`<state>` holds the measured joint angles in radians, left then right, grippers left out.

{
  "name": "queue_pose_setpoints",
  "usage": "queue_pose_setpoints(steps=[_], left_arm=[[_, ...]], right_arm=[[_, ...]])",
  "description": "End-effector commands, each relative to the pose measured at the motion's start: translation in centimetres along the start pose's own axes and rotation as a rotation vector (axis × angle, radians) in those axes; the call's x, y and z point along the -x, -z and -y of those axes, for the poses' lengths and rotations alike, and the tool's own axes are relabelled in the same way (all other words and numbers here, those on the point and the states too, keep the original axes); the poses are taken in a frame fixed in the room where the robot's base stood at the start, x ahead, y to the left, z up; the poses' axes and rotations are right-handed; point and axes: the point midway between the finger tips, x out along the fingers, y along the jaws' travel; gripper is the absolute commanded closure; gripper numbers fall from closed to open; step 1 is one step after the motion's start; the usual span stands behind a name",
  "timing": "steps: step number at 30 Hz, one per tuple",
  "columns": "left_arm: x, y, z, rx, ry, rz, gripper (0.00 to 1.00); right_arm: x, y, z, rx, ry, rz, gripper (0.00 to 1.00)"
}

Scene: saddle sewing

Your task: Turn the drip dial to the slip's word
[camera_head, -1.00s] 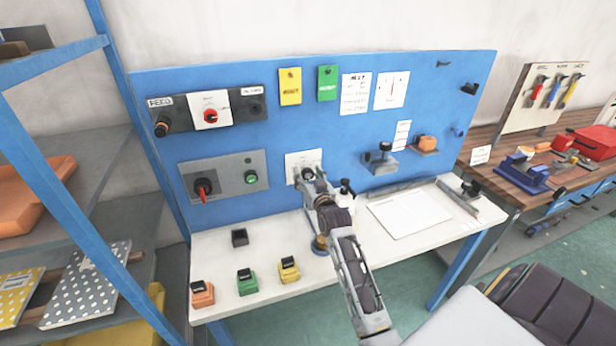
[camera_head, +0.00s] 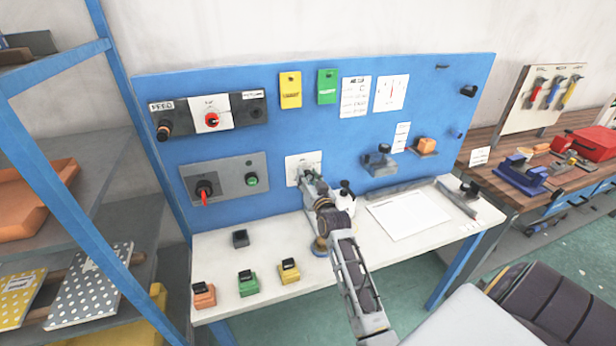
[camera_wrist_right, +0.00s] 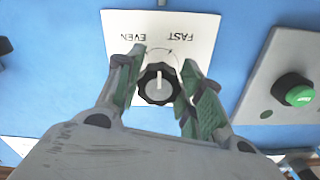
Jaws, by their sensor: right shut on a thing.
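The drip dial (camera_wrist_right: 158,85) is a black ribbed knob with a grey cap on a white plate (camera_wrist_right: 193,22), seen in the right wrist view. The plate shows upside-down words EVEN and FAST. The cap's white mark points up in that picture, between the two words. My right gripper (camera_wrist_right: 163,88) has a finger on each side of the knob and is shut on it. In the head view my right gripper (camera_head: 308,181) is at the plate (camera_head: 305,158) and hides most of the dial. Several papers are visible, one being a written sheet (camera_head: 355,96); their writing is too small to read.
The blue board (camera_head: 290,130) also carries a grey panel with a red-handled switch (camera_head: 204,191) and a green button (camera_head: 251,179). A white bottle (camera_head: 345,194) stands close beside my right arm. Orange, green and yellow blocks (camera_head: 289,270) sit along the bench front.

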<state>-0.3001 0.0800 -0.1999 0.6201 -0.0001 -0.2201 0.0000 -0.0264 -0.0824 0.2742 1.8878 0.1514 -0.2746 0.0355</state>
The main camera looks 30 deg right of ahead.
Motion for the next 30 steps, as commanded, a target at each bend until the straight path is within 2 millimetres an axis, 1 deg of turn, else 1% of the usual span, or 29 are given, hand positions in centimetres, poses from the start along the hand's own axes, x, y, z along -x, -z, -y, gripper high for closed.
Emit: queue_pose_setpoints(steps=[1, 9, 18, 24, 30], left_arm=[[0.6, 0.1, 0.0, 0.000, 0.000, 0.000, 0.41], [2.3, 0.2, 0.1, 0.000, 0.000, 0.000, 0.41], [3.5, 0.3, 0.1, 0.000, 0.000, 0.000, 0.41], [3.9, 0.4, 0.1, 0.000, 0.000, 0.000, 0.41], [3.9, 0.4, 0.1, 0.000, 0.000, 0.000, 0.41]], right_arm=[[0.0, 0.2, 0.0, -0.031, -0.001, 0.002, 0.86], [0.0, 0.2, 0.2, -0.248, -0.001, 0.002, 0.86], [0.0, 0.2, 0.2, -0.455, -0.001, 0.001, 0.86], [0.0, 0.2, 0.2, -0.527, -0.001, 0.000, 0.86], [0.0, 0.1, 0.2, -0.549, 0.000, 0.000, 0.86]])
